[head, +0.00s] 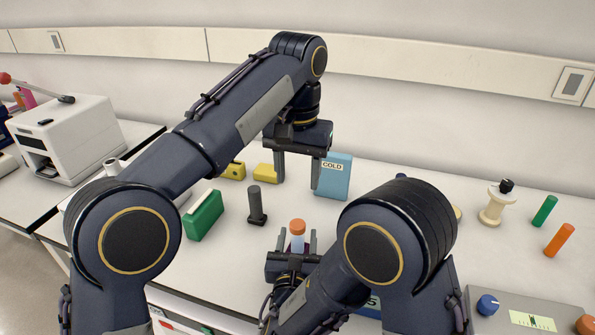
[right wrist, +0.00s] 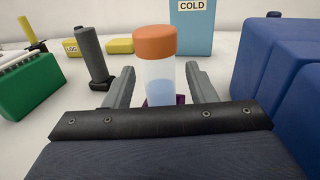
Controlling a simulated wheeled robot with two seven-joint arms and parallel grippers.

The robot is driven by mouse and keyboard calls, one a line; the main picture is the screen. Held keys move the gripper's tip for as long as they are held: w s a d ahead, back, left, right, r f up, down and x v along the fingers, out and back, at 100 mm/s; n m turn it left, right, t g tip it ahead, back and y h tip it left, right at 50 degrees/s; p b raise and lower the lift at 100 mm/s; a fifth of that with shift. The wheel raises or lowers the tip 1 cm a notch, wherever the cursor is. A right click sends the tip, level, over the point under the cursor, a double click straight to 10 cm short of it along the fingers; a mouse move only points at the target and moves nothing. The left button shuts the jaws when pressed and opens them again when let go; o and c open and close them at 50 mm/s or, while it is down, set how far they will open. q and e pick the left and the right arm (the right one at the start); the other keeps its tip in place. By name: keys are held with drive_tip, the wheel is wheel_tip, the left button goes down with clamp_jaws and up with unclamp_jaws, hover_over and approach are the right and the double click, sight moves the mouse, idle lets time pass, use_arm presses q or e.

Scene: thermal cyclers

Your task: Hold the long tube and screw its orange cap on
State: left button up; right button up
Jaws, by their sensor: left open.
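The long tube (head: 297,243) is clear with pale blue liquid and stands upright. The right wrist view shows it too (right wrist: 159,82). Its orange cap (right wrist: 155,42) sits on its top; how tight it is I cannot tell. The tube's foot is at a small purple piece (right wrist: 180,99), mostly hidden. My right gripper (head: 297,236) has one finger on each side of the tube, with gaps showing in the right wrist view, so it is open around it. My left gripper (head: 298,186) is open and empty, pointing down above and behind the tube.
A blue COLD box (head: 333,178) stands behind my left gripper. A dark grey post (head: 255,203), a green box (head: 204,216) and yellow blocks (head: 265,172) stand to the left. At right are a cream spool (head: 492,207), green (head: 544,210) and orange (head: 559,240) cylinders.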

drive_tip(key=shift+s, duration=0.1)
drive_tip(key=shift+s+a, duration=0.1)
drive_tip(key=shift+s, duration=0.25)
drive_tip(key=s, duration=0.2)
drive_tip(key=s+b, duration=0.1)
drive_tip(key=s, duration=0.1)
drive_tip(key=s+a, duration=0.1)
drive_tip(key=s, duration=0.2)
drive_tip(key=shift+b, duration=0.35)
